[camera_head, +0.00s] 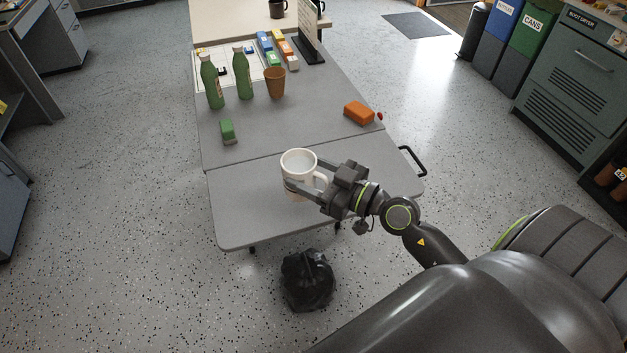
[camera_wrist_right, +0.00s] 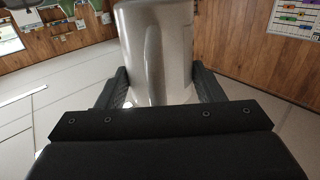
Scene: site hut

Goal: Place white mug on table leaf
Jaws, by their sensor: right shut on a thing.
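The white mug (camera_head: 297,162) is upright over the grey table leaf (camera_head: 240,205), the near section of the table. My right gripper (camera_head: 306,188) is shut on the mug, with its fingers on either side of the body. In the right wrist view the mug (camera_wrist_right: 155,50) stands between the two fingers (camera_wrist_right: 160,88). I cannot tell whether the mug's base touches the leaf. My left gripper is in neither view.
Beyond the leaf's seam, the table holds a green block (camera_head: 227,132), green bottles (camera_head: 243,73), a brown cup (camera_head: 275,83) and an orange block (camera_head: 358,113). A black bag (camera_head: 307,280) lies on the floor before the leaf. The leaf's left part is clear.

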